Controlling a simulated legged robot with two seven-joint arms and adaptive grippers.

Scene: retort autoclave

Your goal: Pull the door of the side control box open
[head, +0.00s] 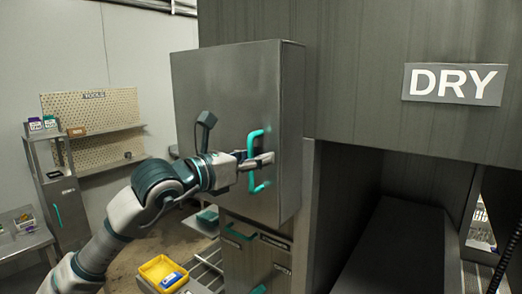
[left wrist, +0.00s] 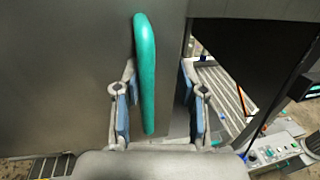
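The side control box (head: 292,120) is a grey metal cabinet left of the DRY sign. Its flat door (head: 222,85) looks flush with the box. A teal vertical bar handle (head: 254,146) stands near the door's right edge; it also shows in the left wrist view (left wrist: 146,70). My left gripper (head: 262,161) is at the handle's middle. In the left wrist view its two fingers stand apart on either side of the handle, with visible gaps, widest on the right. The gripper partly hides the handle in the head view. My right gripper is not in view.
A lower cabinet (head: 255,262) with teal handles stands below the box. A yellow bin (head: 162,272) sits at the lower left. A pegboard shelf (head: 95,115) and side table (head: 25,241) are farther left. A dark recess opens under the DRY sign (head: 455,84).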

